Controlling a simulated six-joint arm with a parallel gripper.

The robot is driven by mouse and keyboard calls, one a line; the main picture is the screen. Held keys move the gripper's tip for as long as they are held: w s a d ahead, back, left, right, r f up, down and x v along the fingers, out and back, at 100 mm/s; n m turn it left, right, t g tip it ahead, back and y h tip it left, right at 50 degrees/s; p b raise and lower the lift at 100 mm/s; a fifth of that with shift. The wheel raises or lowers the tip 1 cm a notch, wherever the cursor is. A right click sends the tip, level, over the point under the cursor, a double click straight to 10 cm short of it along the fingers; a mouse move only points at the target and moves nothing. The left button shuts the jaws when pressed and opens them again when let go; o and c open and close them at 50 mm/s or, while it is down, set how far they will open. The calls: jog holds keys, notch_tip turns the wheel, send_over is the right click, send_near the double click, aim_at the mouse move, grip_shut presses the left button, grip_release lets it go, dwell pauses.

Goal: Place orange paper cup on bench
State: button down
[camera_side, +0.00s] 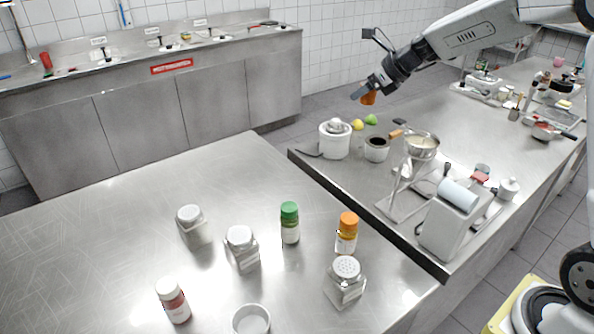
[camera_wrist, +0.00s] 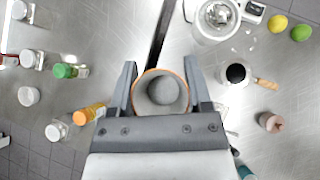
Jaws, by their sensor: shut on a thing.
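The orange paper cup (camera_side: 369,98) is held in my gripper (camera_side: 364,90), up in the air in the side view, with the far end of the right bench (camera_side: 340,170) below it in the picture. In the wrist view the cup (camera_wrist: 160,75) shows from above, with an orange rim and grey inside. It sits between the two fingers of my gripper (camera_wrist: 160,88), which are shut on its sides. The left bench (camera_side: 100,235) is a broad steel top in the foreground. The cup's underside is hidden in the wrist view.
Several shakers and bottles, such as a green-capped one (camera_side: 290,222) and an orange-capped one (camera_side: 347,232), stand on the left bench. A juicer (camera_side: 335,140), a dark-filled cup (camera_side: 376,150) and a scale (camera_side: 450,222) stand on the right bench. The left bench's left part is clear.

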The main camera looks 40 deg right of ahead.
jog(key=s+d+m+h, duration=0.7)
jog(key=s+d+m, duration=0.2)
jog(key=s+d, duration=1.4)
notch_tip(320, 180, down, 12)
jog(key=shift+w+d, duration=0.2)
jog(key=shift+d, duration=0.25)
jog(key=shift+r, duration=0.1)
jog(key=w+d+f, duration=0.2)
jog(key=w+f, duration=0.1)
jog(key=w+d+f, duration=0.3)
jog(key=w, duration=0.1)
jog(key=w+d+f, duration=0.3)
jog(key=shift+w+d+f, duration=0.1)
jog(key=shift+w+d, duration=0.1)
jog(key=shift+w, duration=0.1)
jog(key=shift+f, duration=0.1)
